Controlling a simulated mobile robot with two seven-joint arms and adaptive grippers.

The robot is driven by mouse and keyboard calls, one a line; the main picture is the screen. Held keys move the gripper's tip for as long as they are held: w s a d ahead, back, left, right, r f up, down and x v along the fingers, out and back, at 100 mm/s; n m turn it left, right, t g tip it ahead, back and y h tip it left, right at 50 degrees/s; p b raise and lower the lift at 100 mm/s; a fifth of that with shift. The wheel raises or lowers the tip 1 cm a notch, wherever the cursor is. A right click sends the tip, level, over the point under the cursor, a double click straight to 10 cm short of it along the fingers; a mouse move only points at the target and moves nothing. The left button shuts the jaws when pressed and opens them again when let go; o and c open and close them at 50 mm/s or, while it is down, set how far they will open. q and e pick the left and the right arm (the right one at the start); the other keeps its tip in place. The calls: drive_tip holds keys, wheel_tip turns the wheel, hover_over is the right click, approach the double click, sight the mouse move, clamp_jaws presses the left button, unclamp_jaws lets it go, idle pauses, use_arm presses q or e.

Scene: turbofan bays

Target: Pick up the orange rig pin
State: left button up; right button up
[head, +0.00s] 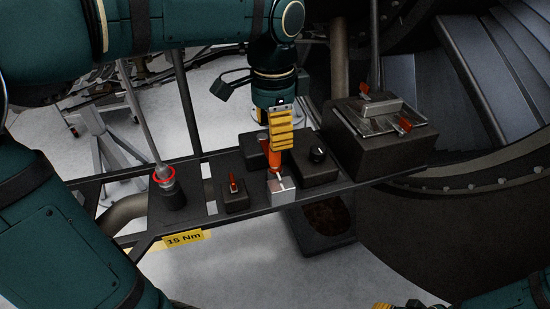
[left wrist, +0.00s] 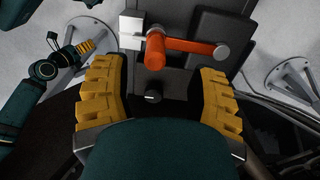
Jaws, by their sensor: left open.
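The orange rig pin (head: 274,160) stands just behind and above a small silver block (head: 283,190) on the dark bench rail, partly hidden by my left gripper. In the left wrist view the pin (left wrist: 155,50) shows an orange round part and an orange bar running right to a grey end, beside the silver block (left wrist: 131,27). My left gripper (head: 282,130) points down over the pin. Its yellow fingers (left wrist: 158,68) are open and empty, and the pin shows ahead between them. My right gripper (head: 384,306) barely shows at the bottom edge; in the left wrist view it (left wrist: 82,50) appears small.
A black knob box (head: 316,160) stands right of the pin and a red-switch box (head: 233,194) left. A red-ringed post (head: 165,176) and a larger box with red levers (head: 380,130) flank them. A "15 Nm" label (head: 184,239) is on the front.

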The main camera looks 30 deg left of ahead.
sight(275, 156)
use_arm(q)
drive_tip(key=shift+s+d+f+b, duration=0.15)
drive_tip(key=shift+f+b, duration=0.15)
drive_tip(key=shift+f, duration=1.25)
drive_tip(key=shift+d+f+b, duration=0.1)
drive_tip(key=shift+f+b, duration=0.2)
drive_tip(key=shift+f, duration=1.25)
clamp_jaws()
